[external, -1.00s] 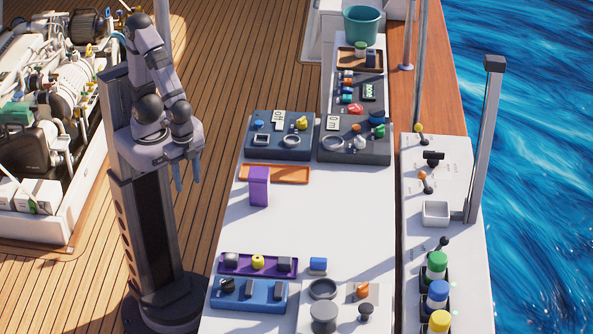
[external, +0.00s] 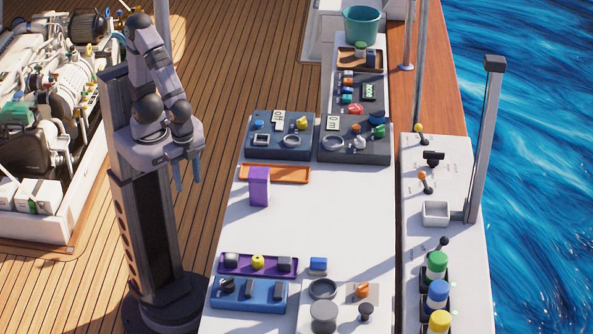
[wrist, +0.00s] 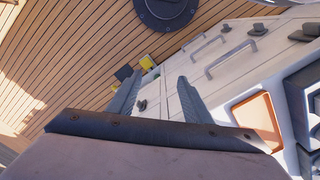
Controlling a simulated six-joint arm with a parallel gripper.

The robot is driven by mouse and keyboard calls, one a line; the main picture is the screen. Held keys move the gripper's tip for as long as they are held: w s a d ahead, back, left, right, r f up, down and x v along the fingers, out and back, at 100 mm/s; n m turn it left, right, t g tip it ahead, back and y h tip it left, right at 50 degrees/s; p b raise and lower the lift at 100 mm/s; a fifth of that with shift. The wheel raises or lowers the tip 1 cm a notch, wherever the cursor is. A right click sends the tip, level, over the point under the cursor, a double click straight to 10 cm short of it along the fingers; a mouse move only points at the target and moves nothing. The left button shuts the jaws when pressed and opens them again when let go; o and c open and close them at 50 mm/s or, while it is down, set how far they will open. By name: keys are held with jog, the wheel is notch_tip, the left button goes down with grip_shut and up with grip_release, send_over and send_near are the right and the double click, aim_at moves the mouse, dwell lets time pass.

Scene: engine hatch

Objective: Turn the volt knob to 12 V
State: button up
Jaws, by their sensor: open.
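My gripper (external: 187,176) hangs open and empty beside my column, left of the white bench (external: 325,220). In the wrist view its two fingers (wrist: 160,82) are spread apart with nothing between them. Two dark instrument boxes sit on the bench: a left box (external: 264,154) with a yellow knob (external: 301,123) and a small display, and a right box (external: 340,154) with grey, green and orange controls. Labels are too small to read, so I cannot tell which is the volt knob.
A purple block (external: 259,186) stands in front of an orange tray (external: 290,181). A teal bucket (external: 361,26) stands at the back. The middle of the bench is clear.

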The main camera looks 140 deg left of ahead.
jog(key=w+a+r+t+p, duration=0.1)
jog(key=w+a+r+p, duration=0.7)
jog(key=w+a+r, duration=0.4)
jog(key=n+g, duration=0.1)
jog(key=n, duration=1.7)
send_over(302, 118)
jog(key=shift+f+p, duration=0.4)
jog(key=shift+f, duration=0.45)
jog(key=shift+s, duration=0.1)
jog(key=shift+f+p, duration=1.4)
jog(key=shift+f, duration=2.25)
jog(key=shift+c, duration=0.4)
jog(key=c, duration=1)
